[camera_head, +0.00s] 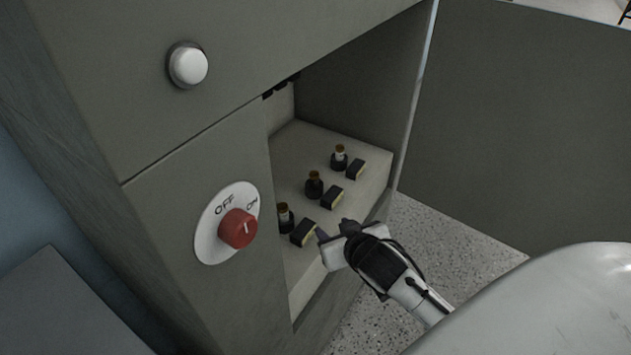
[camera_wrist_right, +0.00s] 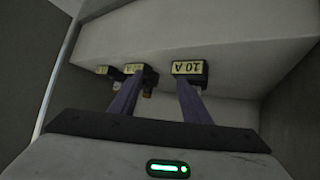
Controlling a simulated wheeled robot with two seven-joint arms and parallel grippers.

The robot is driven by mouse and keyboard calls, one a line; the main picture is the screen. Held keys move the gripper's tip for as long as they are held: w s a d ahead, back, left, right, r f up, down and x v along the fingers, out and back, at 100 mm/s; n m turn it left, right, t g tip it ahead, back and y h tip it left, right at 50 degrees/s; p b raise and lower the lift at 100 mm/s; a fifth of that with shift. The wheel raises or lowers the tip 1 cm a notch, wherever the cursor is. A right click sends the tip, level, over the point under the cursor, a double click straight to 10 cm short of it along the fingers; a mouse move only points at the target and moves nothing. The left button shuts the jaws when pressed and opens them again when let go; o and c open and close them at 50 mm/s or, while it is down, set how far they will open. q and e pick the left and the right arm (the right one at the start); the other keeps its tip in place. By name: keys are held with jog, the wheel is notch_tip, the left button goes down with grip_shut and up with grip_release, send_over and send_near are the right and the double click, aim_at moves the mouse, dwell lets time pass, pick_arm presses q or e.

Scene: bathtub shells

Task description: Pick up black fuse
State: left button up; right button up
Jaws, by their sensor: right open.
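Black blocks with yellow labels stand in a row on the pale shelf of an open cabinet: a near block (camera_head: 303,233), a middle one (camera_head: 332,197) and a far one (camera_head: 355,169). The near block's label reads 10 A, upside down, in the right wrist view (camera_wrist_right: 190,69). I cannot tell which part is meant by the black fuse. My right gripper (camera_head: 334,230) is open and empty, just right of the near block. In the right wrist view its two fingers (camera_wrist_right: 159,82) point toward the row, the right one overlapping the near block. My left gripper is out of view.
Dark round holders with brown tops (camera_head: 314,185) stand left of the blocks. The cabinet front has a red knob (camera_head: 238,229) and a white button (camera_head: 188,65). The open grey door (camera_head: 510,110) stands to the right. Speckled floor (camera_head: 440,240) lies below.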

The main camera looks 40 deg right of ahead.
jog(key=t, duration=0.2)
send_near(316, 178)
jog(key=w, duration=0.1)
jog(key=w+f, duration=0.1)
jog(key=f, duration=0.1)
jog(key=shift+w+d+f+m+t+h+b, duration=0.15)
jog(key=shift+w+d+m+t+h+b, duration=0.15)
jog(key=shift+w+d+m, duration=0.1)
jog(key=shift+w+f, duration=0.2)
jog(key=shift+w, duration=0.3)
jog(key=x, duration=0.5)
jog(key=shift+r+b, duration=0.1)
jog(key=shift+b, duration=0.3)
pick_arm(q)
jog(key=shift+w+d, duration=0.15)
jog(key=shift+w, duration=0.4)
pick_arm(e)
grip_shut()
